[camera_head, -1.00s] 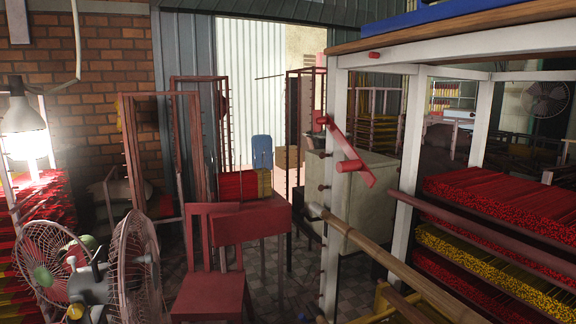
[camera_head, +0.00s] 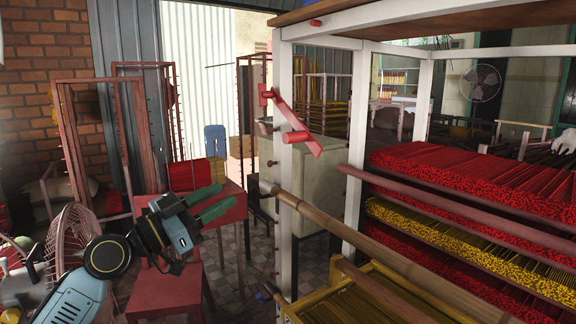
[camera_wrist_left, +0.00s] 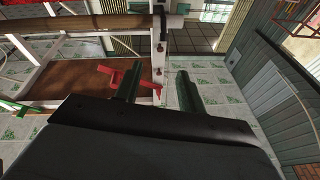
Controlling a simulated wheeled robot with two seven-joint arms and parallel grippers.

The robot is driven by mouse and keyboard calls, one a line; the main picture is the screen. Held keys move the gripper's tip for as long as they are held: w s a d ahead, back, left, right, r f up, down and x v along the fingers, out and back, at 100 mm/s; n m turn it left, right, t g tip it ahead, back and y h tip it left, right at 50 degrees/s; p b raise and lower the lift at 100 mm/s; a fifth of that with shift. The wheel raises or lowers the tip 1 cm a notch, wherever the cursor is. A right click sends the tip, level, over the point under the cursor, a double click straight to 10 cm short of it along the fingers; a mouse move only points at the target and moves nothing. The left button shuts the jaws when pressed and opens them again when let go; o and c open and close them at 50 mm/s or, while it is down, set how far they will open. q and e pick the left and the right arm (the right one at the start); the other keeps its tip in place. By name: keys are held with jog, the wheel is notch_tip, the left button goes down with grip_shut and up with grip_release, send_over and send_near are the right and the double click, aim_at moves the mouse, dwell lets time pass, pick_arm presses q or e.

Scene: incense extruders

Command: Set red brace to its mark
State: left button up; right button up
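The red brace (camera_head: 290,120) is a flat red bar with round stubs, set at a slant on the white front post of the rack. Its upper end points up-left, and its lower end is down-right. It also shows in the left wrist view (camera_wrist_left: 114,78), partly hidden behind a finger. My left gripper (camera_head: 226,197) is open and empty, below and left of the brace in the head view. In the left wrist view, its two dark green fingers (camera_wrist_left: 158,70) are apart. I cannot make out a mark for the brace. My right gripper is not in view.
The white rack post (camera_head: 289,190) carries the brace. A bamboo pole (camera_head: 345,235) runs across the rack, and red and yellow incense bundles (camera_head: 470,180) fill its shelves. A red chair (camera_head: 165,290) stands behind my left arm. A wire fan (camera_head: 65,240) is at left.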

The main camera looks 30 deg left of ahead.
aim_at(288, 138)
pick_arm(q)
jog(key=s+d+r+m+h, duration=0.5)
jog(key=d+r, duration=0.1)
jog(key=r, duration=0.1)
jog(key=shift+g, duration=0.5)
jog(key=shift+p+x, duration=5)
jog(key=shift+x, duration=1.8)
jog(key=shift+s+d+r, duration=0.1)
grip_shut()
